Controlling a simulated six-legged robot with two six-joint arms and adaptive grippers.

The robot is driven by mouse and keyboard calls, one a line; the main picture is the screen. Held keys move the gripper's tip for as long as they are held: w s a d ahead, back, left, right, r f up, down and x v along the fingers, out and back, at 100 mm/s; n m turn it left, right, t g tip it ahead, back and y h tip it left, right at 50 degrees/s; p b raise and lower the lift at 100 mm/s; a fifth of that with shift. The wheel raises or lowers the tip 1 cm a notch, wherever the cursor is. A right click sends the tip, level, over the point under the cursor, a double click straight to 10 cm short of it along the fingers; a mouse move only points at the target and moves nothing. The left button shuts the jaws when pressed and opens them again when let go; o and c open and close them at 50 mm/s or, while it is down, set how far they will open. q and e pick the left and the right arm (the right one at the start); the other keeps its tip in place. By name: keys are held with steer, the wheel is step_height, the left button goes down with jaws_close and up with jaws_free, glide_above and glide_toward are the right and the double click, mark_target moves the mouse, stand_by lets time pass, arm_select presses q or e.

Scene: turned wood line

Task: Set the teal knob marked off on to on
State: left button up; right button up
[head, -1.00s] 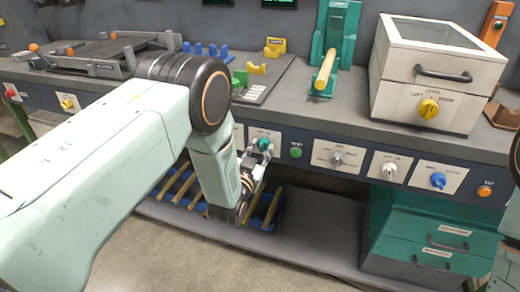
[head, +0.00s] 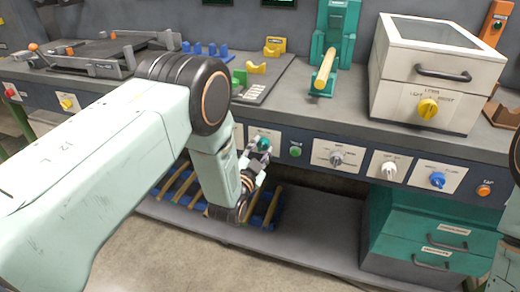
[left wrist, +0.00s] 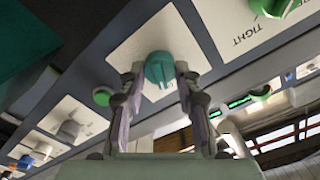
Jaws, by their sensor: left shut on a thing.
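The teal knob (head: 264,143) sits on a white plate on the dark front panel of the bench. My left gripper (head: 259,150) reaches it from below and in front. In the left wrist view the teal knob (left wrist: 159,68) stands between the two fingertips of my left gripper (left wrist: 158,76), which is shut on its sides. The knob's white plate (left wrist: 128,52) shows around it there, but its off and on marks cannot be read. My right gripper is not in view.
A green button (head: 295,151) is close to the right of the knob. Further right are a grey knob (head: 337,158), a white knob (head: 389,168), a blue knob (head: 437,179) and an orange button (head: 484,190). A low shelf (head: 318,225) lies below.

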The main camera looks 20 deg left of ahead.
arm_select(q)
steer(key=o, duration=1.2)
steer(key=shift+w, duration=0.1)
steer(key=shift+c, duration=0.2)
steer(key=s, duration=1.2)
steer(key=shift+a, duration=0.25)
steer(key=shift+s, duration=0.1)
